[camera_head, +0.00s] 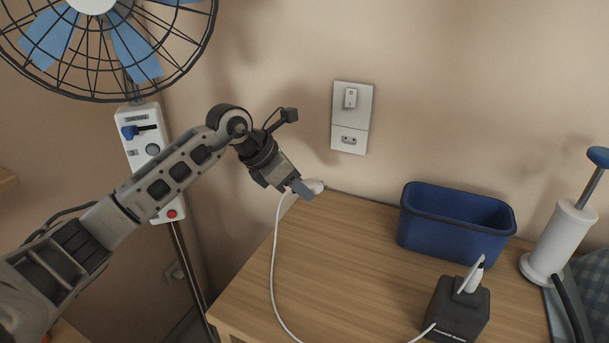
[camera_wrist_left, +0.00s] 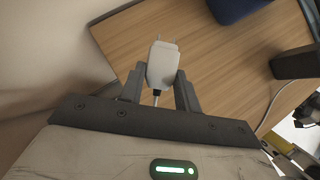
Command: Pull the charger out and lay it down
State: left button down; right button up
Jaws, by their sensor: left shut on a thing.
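The white charger (camera_head: 315,186) is held in my left gripper (camera_head: 300,190), just above the back left corner of the wooden table. In the left wrist view the charger (camera_wrist_left: 162,64) sits between the two fingers of the gripper (camera_wrist_left: 160,88), its pins pointing away from the palm. Its white cable (camera_head: 274,262) hangs down onto the table and runs toward the front. The wall socket (camera_head: 349,140) is below a switch on the wall plate, with nothing plugged into it.
The wooden table (camera_head: 330,250) has clear room in its middle and left. A blue bin (camera_head: 450,241) stands at the back right, a dark block (camera_head: 455,312) in front of it. A white pump-like cylinder (camera_head: 560,240) is at the far right. A fan (camera_head: 105,40) stands left.

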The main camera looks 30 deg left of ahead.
pick_arm(q)
jog(key=shift+s, duration=0.15)
jog(key=shift+f+b, duration=0.8)
jog(key=shift+f, duration=0.2)
notch_tip(320, 180, down, 4)
jog(key=b, duration=0.3)
jog(key=shift+f, duration=0.1)
jog(key=shift+f+b, duration=0.65)
jog(key=shift+f, duration=0.05)
pick_arm(e)
notch_tip(320, 180, down, 2)
jog(key=shift+s+a+f+t, duration=0.1)
jog(key=shift+s+a+t, duration=0.05)
jog(key=shift+t, duration=0.25)
pick_arm(q)
jog(key=c, duration=0.9)
grip_release()
pick_arm(e)
jog(key=shift+f, duration=0.1)
